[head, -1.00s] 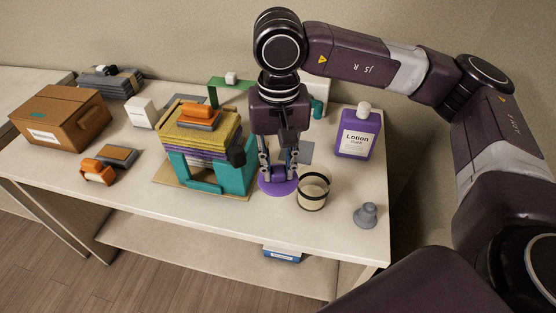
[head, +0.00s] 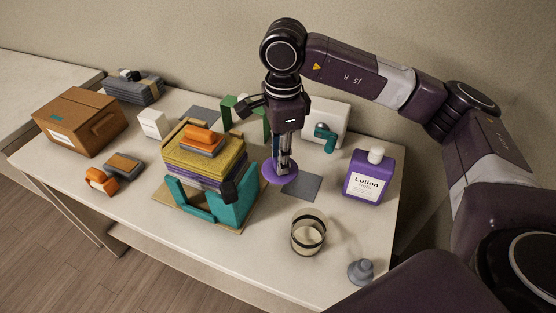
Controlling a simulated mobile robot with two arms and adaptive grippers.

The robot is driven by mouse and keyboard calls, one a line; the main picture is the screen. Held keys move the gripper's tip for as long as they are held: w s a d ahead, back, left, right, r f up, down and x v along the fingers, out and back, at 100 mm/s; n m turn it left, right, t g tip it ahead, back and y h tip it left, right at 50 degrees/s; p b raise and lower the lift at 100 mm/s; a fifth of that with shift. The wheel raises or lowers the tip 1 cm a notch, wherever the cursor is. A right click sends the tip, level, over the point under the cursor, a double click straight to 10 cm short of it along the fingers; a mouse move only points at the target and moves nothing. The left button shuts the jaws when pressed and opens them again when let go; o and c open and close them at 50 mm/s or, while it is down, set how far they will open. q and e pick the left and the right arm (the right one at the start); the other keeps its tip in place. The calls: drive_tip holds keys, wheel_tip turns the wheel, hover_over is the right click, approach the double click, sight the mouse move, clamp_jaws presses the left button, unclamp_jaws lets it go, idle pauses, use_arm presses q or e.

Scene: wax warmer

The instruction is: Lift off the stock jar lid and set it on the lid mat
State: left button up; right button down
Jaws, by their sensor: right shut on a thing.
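My right gripper (head: 284,166) points down and is shut on a purple disc-shaped lid (head: 272,178), holding it by its top. The lid is over the table's middle, overlapping the left part of a flat grey square mat (head: 305,188) in the head view. The gap between lid and mat cannot be judged. An open jar (head: 308,246) with a dark band and pale contents stands nearer the front, apart from the lid. A second grey square (head: 203,115) lies at the back. My left gripper is not in view.
A teal holder (head: 232,208) with stacked cloths stands close left of the lid. A purple lotion bottle (head: 364,186) and a grey knobbed piece (head: 360,272) stand right. A white box with a teal handle (head: 333,116) is behind. Table (head: 262,262) is clear around the jar.

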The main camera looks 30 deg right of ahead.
drive_tip(key=m, duration=0.2)
drive_tip(key=w+d+m, duration=0.1)
drive_tip(key=m, duration=0.1)
drive_tip(key=shift+f+p, duration=0.15)
drive_tip(key=shift+p, duration=0.15)
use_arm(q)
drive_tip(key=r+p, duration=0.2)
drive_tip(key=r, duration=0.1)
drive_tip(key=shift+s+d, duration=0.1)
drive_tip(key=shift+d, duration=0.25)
use_arm(e)
drive_tip(key=w+d+f+m, duration=0.3)
drive_tip(key=d+f+m, duration=0.5)
drive_tip(key=m, duration=1.3)
drive_tip(key=shift+d+f+m, duration=0.25)
drive_tip(key=shift+f+m, duration=0.05)
drive_tip(key=shift+f, duration=0.4)
use_arm(q)
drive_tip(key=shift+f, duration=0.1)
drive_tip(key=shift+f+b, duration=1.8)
drive_tip(key=shift+b, duration=0.05)
use_arm(e)
drive_tip(key=shift+f, duration=2.4)
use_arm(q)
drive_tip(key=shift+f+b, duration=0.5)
use_arm(e)
drive_tip(key=shift+f, duration=0.6)
